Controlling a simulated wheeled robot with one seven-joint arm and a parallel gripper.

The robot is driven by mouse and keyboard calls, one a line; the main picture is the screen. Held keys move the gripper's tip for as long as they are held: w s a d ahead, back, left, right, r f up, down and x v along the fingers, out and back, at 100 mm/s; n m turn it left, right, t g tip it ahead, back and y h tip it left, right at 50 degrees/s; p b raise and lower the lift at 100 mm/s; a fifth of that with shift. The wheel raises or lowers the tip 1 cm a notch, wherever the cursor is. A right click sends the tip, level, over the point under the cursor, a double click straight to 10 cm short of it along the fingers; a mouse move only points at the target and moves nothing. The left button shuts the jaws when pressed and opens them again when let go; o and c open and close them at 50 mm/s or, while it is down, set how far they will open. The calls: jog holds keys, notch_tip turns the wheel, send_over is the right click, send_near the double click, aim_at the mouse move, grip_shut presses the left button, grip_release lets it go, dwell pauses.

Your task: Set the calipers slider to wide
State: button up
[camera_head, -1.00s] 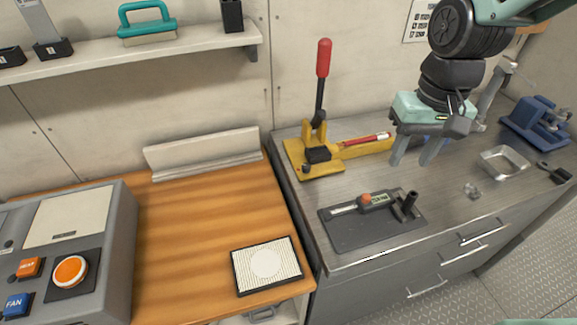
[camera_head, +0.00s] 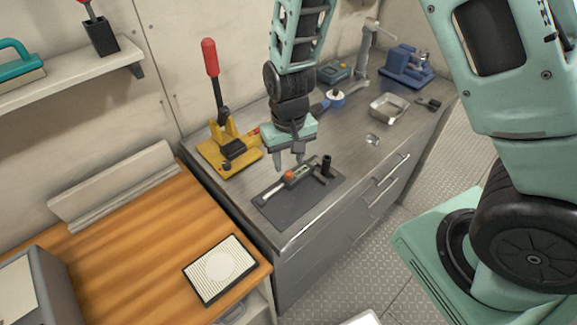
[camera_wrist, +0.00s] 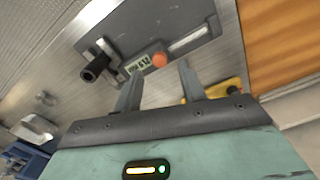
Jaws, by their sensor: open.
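The calipers lie on a dark grey base plate (camera_head: 283,206) on the metal bench top. Their slider (camera_head: 297,173) has a green-white display and an orange-red knob (camera_head: 289,175); a dark upright post (camera_head: 326,165) stands at the right end. In the wrist view the orange knob (camera_wrist: 160,60) shows beside the display (camera_wrist: 138,67), just beyond the fingertips. My gripper (camera_head: 289,165) is open and empty, pointing down just above and behind the slider. In the wrist view its two fingers (camera_wrist: 158,84) stand apart, with the knob roughly between them and no visible contact.
A yellow press (camera_head: 228,150) with a red-handled lever stands left behind the plate. A metal tray (camera_head: 390,107) and a blue vise (camera_head: 407,65) are farther right. A wooden counter (camera_head: 130,235) with a framed white pad (camera_head: 220,268) is at the left front.

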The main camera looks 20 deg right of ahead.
aim_at(289, 172)
jog(key=shift+f, duration=2)
jog(key=shift+c, duration=0.3)
grip_shut()
jog(key=shift+s+a+p, duration=0.3)
jog(key=shift+a, duration=0.6)
jog(key=shift+o, duration=0.3)
grip_release()
jog(key=shift+d, duration=0.1)
jog(key=shift+r, duration=0.1)
notch_tip(289, 172, up, 17)
jog(key=b, duration=0.2)
jog(key=shift+r, duration=0.15)
